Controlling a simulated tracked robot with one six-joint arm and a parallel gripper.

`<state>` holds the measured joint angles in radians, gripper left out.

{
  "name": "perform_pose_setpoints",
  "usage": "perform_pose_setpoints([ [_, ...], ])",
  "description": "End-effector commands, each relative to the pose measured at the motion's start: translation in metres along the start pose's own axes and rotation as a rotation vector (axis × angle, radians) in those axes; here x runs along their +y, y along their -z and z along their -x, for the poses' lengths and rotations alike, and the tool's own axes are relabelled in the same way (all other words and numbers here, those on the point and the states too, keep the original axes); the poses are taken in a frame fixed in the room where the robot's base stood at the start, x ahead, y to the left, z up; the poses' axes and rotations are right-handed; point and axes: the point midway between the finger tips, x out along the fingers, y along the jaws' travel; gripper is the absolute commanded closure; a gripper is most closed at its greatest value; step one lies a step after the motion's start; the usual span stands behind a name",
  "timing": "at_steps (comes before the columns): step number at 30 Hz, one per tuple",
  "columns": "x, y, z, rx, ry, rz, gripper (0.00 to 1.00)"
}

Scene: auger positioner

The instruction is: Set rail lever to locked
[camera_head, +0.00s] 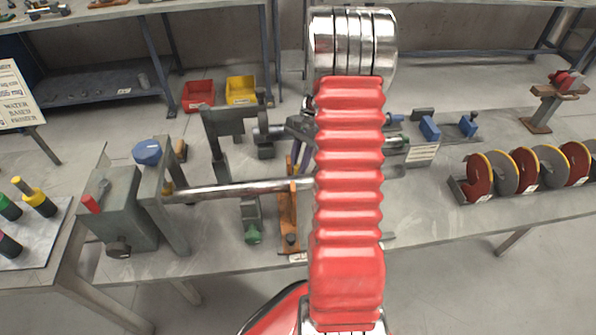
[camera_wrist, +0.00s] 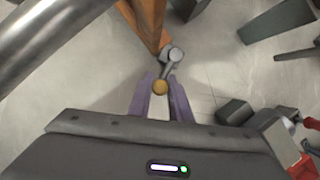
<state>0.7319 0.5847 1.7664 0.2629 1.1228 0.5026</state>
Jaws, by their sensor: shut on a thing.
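The lever points from the boss toward my gripper, slightly left. In the head view the orange upright (camera_head: 290,218) stands by the steel bar; my red arm hides the lever and most of my gripper.
A steel bar (camera_head: 240,189) runs across the bench from a grey housing (camera_head: 121,212); it also crosses the wrist view's upper left (camera_wrist: 50,35). A green-knobbed clamp (camera_head: 252,222) stands left of the upright. Red and grey discs (camera_head: 525,168) stand on the right. Bare bench (camera_head: 215,257) lies in front.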

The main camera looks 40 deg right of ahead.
Motion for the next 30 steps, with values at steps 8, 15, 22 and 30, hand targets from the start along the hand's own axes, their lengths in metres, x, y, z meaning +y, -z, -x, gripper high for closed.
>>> perform_pose_setpoints([
  [8, -0.017, 0.005, 0.003, 0.005, -0.099, 0.244, 1.00],
  [15, -0.029, 0.005, 0.003, 0.006, -0.178, 0.435, 1.00],
  [22, -0.037, 0.005, 0.003, 0.007, -0.228, 0.558, 1.00],
  [30, -0.040, 0.004, 0.003, 0.009, -0.252, 0.615, 1.00],
])
